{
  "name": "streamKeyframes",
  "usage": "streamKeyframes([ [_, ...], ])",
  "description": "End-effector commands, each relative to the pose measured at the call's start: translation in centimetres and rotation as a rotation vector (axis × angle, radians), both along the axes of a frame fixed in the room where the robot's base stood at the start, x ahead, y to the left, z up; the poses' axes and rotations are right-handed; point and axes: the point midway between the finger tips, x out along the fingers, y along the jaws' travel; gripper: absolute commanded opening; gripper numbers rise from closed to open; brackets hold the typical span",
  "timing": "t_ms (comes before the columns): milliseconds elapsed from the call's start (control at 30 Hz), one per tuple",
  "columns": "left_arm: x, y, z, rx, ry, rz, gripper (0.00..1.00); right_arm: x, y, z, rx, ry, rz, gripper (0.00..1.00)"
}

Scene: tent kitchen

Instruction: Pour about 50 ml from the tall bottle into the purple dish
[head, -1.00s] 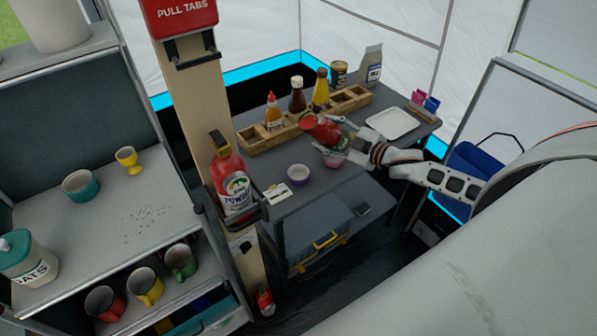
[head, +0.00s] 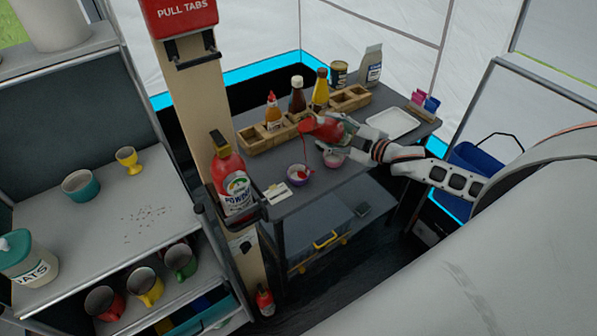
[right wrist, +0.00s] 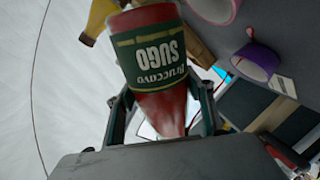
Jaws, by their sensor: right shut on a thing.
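The tall bottle, red with a dark green "SUGO" label (right wrist: 158,58), is in my right gripper. In the head view the bottle (head: 322,128) is tipped over, mouth to the left, above the dark table. The purple dish also shows at the upper right of the right wrist view (right wrist: 258,63). My right gripper (head: 346,136) is shut around the bottle; in the right wrist view its fingers (right wrist: 165,115) flank it. My left gripper is not in view.
A pink dish (head: 334,159) stands just right of the purple one. A wooden rack (head: 257,138) with sauce bottles lies behind. A white tray (head: 392,123) is at the right. A post with a large red bottle (head: 231,180) stands left of the table.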

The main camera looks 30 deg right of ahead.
Motion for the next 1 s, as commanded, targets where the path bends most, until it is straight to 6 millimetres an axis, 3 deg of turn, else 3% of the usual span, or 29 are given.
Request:
streamKeyframes([
  [1000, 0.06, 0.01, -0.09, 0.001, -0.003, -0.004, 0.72, -0.10, 0.83, 0.24, -0.062, -0.014, 0.001, 0.00],
])
